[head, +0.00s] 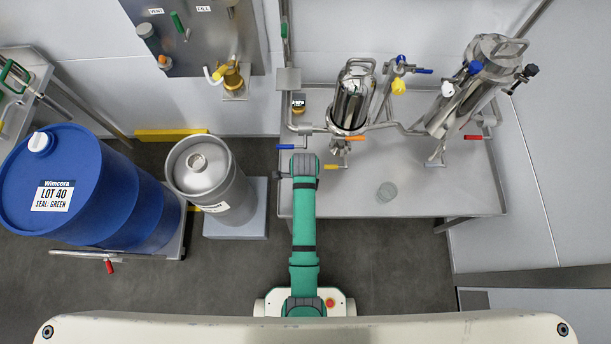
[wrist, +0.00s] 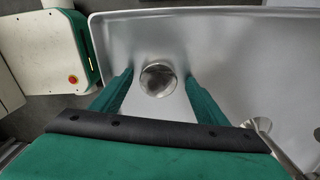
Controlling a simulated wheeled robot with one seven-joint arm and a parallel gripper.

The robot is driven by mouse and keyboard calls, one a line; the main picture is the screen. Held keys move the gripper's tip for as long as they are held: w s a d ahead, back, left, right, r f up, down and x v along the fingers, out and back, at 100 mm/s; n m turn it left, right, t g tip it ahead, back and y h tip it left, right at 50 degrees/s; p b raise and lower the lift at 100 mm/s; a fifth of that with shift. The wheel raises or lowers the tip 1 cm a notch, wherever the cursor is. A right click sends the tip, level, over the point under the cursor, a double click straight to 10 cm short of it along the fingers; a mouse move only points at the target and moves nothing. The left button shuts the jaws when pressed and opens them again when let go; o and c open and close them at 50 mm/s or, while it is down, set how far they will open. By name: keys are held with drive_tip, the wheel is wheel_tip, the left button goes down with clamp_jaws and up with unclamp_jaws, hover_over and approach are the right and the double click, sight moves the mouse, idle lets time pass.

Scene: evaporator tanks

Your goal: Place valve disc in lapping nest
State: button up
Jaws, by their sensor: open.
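My gripper (wrist: 160,76) is open in the wrist view, its two green fingers spread on either side of a round, shiny metal piece (wrist: 158,79). That piece looks like the valve disc and sits on the bare metal table; neither finger appears to touch it. In the head view my arm covers this spot, and the fingertips are hidden.
The steel table (head: 450,190) has a raised rim. Two metal tanks (head: 350,100) (head: 478,80) with pipes and coloured valve handles stand along its back. A blue drum (head: 75,190) and a steel keg (head: 208,172) stand left of it. The table's front right is clear.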

drive_tip(key=shift+s+d, duration=0.1)
drive_tip(key=shift+d, duration=0.15)
drive_tip(key=shift+a, duration=0.35)
drive_tip(key=c, duration=1.4)
drive_tip(key=shift+c, duration=0.7)
drive_tip(key=shift+d+r, duration=0.1)
drive_tip(key=shift+r, duration=0.05)
